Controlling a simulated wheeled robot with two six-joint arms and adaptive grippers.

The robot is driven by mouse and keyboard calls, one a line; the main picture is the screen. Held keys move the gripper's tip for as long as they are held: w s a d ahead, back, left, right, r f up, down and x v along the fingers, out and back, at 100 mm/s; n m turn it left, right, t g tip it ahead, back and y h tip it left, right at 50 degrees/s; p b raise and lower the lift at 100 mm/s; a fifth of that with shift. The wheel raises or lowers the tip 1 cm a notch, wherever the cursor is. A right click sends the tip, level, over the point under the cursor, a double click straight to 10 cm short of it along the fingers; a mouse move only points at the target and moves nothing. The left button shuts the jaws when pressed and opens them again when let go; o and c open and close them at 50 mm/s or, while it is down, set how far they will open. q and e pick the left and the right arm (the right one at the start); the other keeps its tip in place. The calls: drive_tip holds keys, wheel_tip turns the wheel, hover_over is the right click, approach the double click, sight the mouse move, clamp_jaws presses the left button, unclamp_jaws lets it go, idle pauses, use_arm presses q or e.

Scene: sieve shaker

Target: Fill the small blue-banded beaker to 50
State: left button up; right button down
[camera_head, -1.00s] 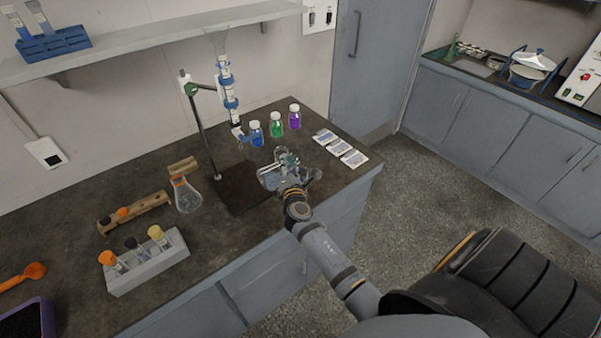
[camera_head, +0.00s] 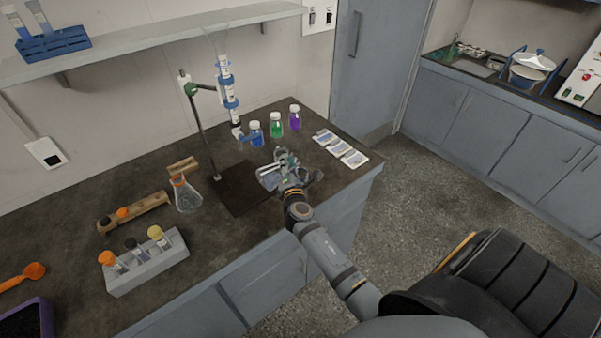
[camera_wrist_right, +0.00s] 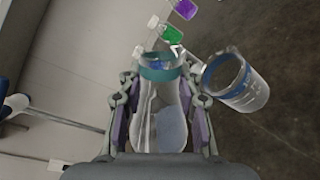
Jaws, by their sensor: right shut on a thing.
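The blue-banded beaker (camera_wrist_right: 238,88) is clear, with a blue band at its rim and pale graduation marks. It stands to the right of my fingers in the right wrist view; its level cannot be read. In the head view it is a small clear shape (camera_head: 267,179) beside the gripper. My right gripper (camera_head: 287,167) is shut on a clear teal-banded vessel (camera_wrist_right: 160,74), which sits between its fingers (camera_wrist_right: 160,90) with a bluish patch showing through. The held vessel and the beaker are close together; I cannot tell whether they touch. My left gripper is not in view.
A burette (camera_head: 229,92) on a stand (camera_head: 201,135) rises behind the gripper. Blue (camera_head: 256,135), green (camera_head: 276,127) and purple (camera_head: 295,118) bottles stand behind. Packets (camera_head: 340,148) lie to the right. A flask (camera_head: 186,194) and tube rack (camera_head: 150,265) are left.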

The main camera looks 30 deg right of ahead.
drive_tip(key=shift+r+m, duration=0.3)
drive_tip(key=shift+m, duration=0.3)
idle(1.5)
drive_tip(key=shift+d+m+y, duration=0.1)
drive_tip(key=shift+m+y, duration=0.2)
drive_tip(key=shift+m, duration=0.5)
idle(1.7)
drive_tip(key=shift+s+d+r+m, duration=0.15)
drive_tip(key=shift+r+m, duration=0.2)
drive_tip(key=shift+m, duration=0.35)
idle(1.8)
drive_tip(key=shift+f+m, duration=0.2)
drive_tip(key=shift+m, duration=0.1)
idle(0.6)
